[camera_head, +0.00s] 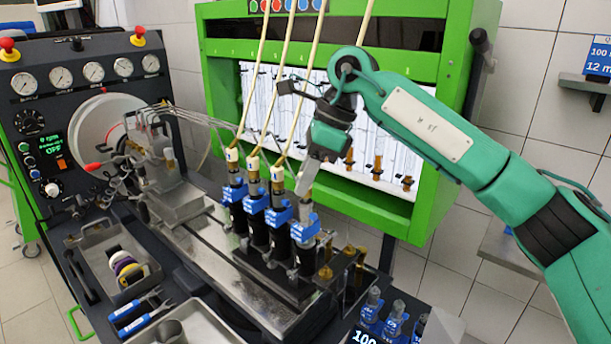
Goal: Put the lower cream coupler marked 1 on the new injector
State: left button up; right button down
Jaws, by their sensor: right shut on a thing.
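My right gripper (307,183) comes down from the upper right and is shut at the top of the rightmost injector (305,225) in the bench row. The thing in its jaws is mostly hidden; the rightmost cream hose (366,22) runs down behind my arm towards it, so it appears to be the cream coupler. I cannot read a mark 1 on it, nor tell whether it touches the injector. The rightmost injector is upright with a blue clip and a greyer top than its neighbours. Three other cream couplers (253,163) sit over the other injectors. My left gripper is not in view.
The green-framed cabinet (428,150) stands close behind my right arm. Several spare injectors (396,316) stand at the front right. Gauges and a control panel (45,110) stand at the far left.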

jog(key=shift+f, duration=0.1)
dwell(0.3)
jog(key=shift+f+b, duration=0.35)
jog(key=shift+f, duration=0.1)
jog(key=c, duration=1.5)
grip_release()
